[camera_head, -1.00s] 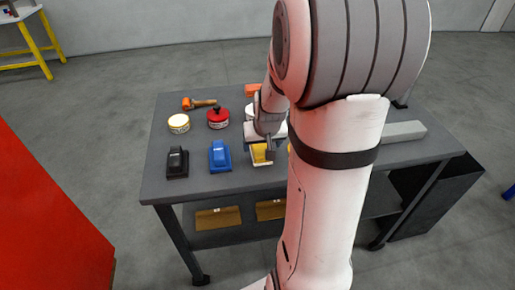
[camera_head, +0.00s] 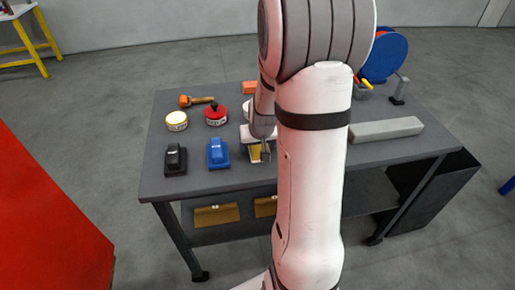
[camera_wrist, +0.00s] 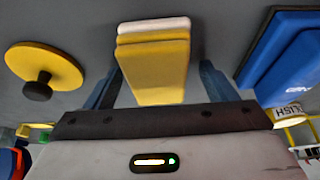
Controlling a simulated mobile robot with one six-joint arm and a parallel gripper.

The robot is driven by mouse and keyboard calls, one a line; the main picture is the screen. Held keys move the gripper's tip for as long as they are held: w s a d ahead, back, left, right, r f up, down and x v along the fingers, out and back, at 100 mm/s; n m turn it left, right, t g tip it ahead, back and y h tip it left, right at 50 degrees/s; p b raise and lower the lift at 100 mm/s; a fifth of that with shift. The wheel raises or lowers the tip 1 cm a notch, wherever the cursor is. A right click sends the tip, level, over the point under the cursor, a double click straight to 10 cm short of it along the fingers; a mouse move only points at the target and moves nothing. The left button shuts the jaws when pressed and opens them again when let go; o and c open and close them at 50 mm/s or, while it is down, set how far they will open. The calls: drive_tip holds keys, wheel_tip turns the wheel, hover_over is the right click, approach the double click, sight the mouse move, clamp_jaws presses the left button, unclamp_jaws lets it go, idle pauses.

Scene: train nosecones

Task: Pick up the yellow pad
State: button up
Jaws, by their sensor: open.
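The yellow pad (camera_wrist: 152,72) is in the middle of the wrist view, a yellow block with a white layer at its far end. In the head view a small part of the yellow pad (camera_head: 255,154) shows on the table, partly hidden by my gripper (camera_head: 262,154). In the wrist view my gripper (camera_wrist: 160,85) is open, with one dark finger at each side of the pad. Gaps seem to show between the fingers and the pad, and I cannot tell whether either finger touches it.
A blue block tool (camera_head: 218,152) and a black one (camera_head: 175,159) stand left of the gripper on the grey table (camera_head: 205,182). A yellow disc with a dark knob (camera_wrist: 40,72) lies left in the wrist view. A grey bar (camera_head: 385,129) lies right of my arm.

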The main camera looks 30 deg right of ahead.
drive_tip(key=shift+f, duration=0.1)
drive_tip(key=shift+c, duration=0.5)
drive_tip(key=c, duration=1)
drive_tip(key=shift+c, duration=0.2)
drive_tip(key=shift+r, duration=0.45)
wheel_tip(320, 180, up, 9)
drive_tip(key=shift+r, duration=0.2)
